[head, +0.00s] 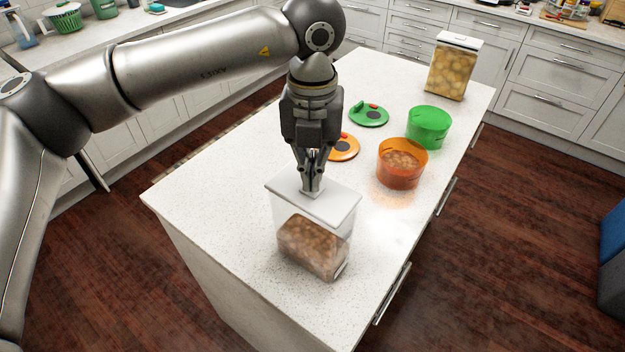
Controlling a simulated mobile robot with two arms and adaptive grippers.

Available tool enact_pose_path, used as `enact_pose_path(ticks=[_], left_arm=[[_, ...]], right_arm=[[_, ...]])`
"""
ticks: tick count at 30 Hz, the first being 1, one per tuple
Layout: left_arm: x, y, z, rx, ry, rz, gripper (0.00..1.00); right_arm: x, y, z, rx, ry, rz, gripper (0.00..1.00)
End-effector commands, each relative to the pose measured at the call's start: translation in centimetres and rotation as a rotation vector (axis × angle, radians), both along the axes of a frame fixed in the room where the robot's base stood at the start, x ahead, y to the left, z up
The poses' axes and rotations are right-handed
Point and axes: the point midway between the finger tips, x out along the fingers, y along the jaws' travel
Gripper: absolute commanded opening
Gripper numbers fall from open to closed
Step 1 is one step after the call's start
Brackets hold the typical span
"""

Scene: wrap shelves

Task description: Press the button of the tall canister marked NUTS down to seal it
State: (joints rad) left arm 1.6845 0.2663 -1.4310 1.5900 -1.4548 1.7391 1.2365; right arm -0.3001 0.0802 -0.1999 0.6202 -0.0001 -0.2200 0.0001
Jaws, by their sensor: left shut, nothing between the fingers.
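A tall clear canister (312,247) with a white lid (335,205) stands upright near the front of the island. It is partly filled with brown, nut-like pieces, and I cannot read a NUTS mark on it. My left gripper (312,183) points straight down over the lid, shut and empty. Its fingertips are at the middle of the lid, where a small white raised part shows just under them. They hide most of the button, so I cannot tell how far down it is. My right gripper is not in view.
An orange bowl (400,172) with brown pieces and a green bowl (428,128) stand behind to the right. An orange lid (343,148) and a green lid (369,115) lie nearby. Another canister (451,78) with yellowish contents stands at the back. The island's left side (215,190) is clear.

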Motion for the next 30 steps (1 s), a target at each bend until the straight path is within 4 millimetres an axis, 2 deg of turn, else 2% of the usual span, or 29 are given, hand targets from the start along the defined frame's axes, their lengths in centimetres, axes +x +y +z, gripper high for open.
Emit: enact_pose_path(ticks=[18,30], left_arm=[[0.0,0.0,5.2,-0.001,-0.002,0.0,0.0],[0.0,0.0,5.5,-0.001,-0.002,0.0,0.0]], right_arm=[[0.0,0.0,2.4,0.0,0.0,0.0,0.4],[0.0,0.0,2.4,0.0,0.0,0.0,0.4]])
